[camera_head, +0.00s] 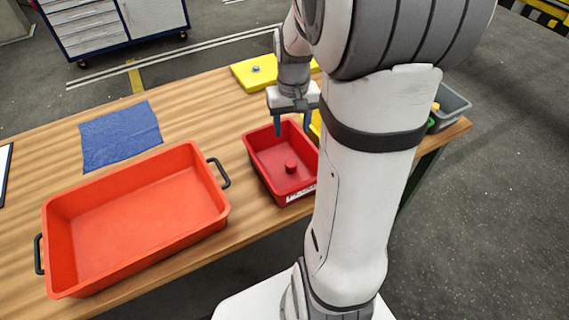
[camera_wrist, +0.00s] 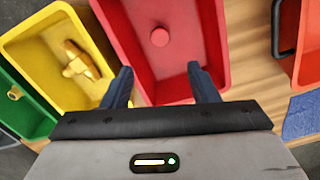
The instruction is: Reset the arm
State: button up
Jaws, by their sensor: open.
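My gripper (camera_head: 291,124) hangs over the back part of a red bin (camera_head: 262,168) on the wooden table. In the wrist view its two dark blue fingers (camera_wrist: 162,88) stand well apart with nothing between them. A small red round part (camera_head: 291,166) lies inside the red bin. It also shows in the wrist view (camera_wrist: 160,37), beyond the fingertips. My arm crosses the right half of the head view and hides part of the table.
A large empty orange tray (camera_head: 222,211) with black handles stands left of the red bin. A blue cloth (camera_head: 120,135) and a yellow plate (camera_head: 247,76) lie farther back. A yellow bin (camera_wrist: 22,58) with a yellow part (camera_wrist: 80,62), a green bin (camera_wrist: 22,118) and a grey bin (camera_head: 455,104) stand on the other side.

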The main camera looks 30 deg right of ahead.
jog(key=shift+r, duration=0.4)
jog(key=s+a+r+n+t, duration=0.1)
jog(key=s+a+r, duration=0.2)
jog(key=s+a, duration=0.3)
jog(key=s+a+r+n+t, duration=0.1)
jog(key=s+a+r+t, duration=0.1)
jog(key=s+a, duration=0.4)
jog(key=shift+s+r+n, duration=0.3)
jog(key=shift+r, duration=0.15)
dwell(1.2)
